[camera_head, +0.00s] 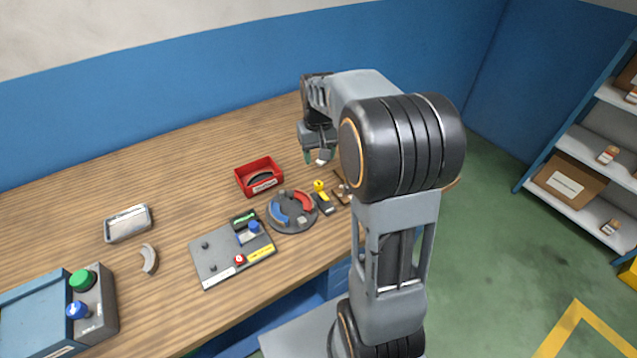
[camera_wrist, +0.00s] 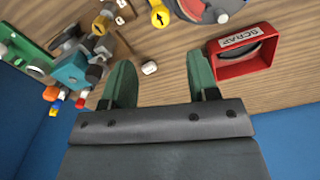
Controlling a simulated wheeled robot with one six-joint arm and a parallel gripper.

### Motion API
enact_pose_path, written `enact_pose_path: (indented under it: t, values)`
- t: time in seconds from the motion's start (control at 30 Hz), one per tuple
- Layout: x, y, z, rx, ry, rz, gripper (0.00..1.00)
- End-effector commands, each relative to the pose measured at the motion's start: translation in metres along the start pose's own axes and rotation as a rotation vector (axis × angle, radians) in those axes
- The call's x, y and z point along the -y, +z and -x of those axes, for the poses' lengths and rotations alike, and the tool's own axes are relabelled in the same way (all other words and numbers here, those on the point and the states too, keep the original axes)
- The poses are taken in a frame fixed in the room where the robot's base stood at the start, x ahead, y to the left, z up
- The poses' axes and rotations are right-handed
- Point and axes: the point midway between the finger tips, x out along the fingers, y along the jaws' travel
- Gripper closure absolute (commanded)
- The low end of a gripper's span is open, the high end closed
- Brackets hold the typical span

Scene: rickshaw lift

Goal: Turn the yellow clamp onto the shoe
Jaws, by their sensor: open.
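The yellow clamp (camera_head: 320,186) is a small yellow knob with a dark mark, standing on a dark and yellow base just right of a round grey disc (camera_head: 293,222). The disc carries a red curved shoe (camera_head: 303,200) and a blue curved shoe (camera_head: 278,211); which one the clamp serves I cannot tell. A loose grey curved shoe (camera_head: 149,259) lies on the table at left. My gripper (camera_wrist: 161,68) is open and empty, above the table behind the clamp, apart from it.
A red scrap bin (camera_wrist: 258,64) holding a dark curved piece stands beside the disc. A grey fixture plate (camera_head: 215,262), a metal tray (camera_head: 128,223) and a button box (camera_head: 92,307) are to the left. A teal vise-like tool (camera_wrist: 73,72) and several small parts crowd the wrist view's left.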

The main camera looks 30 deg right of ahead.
Motion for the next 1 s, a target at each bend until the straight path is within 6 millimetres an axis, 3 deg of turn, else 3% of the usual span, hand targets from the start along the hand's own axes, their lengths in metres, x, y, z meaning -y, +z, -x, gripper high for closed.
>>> enact_pose_path:
  t: [0.2, 0.5, 0.7, 1.0]
  values:
    - [0.001, 0.001, -0.044, 0.004, 0.000, 0.002, 0.46]
    - [0.001, 0.001, -0.091, 0.003, 0.000, 0.002, 0.46]
    - [0.001, 0.000, -0.106, 0.000, 0.000, 0.002, 0.46]
    - [0.001, 0.001, -0.111, -0.001, 0.000, 0.002, 0.46]
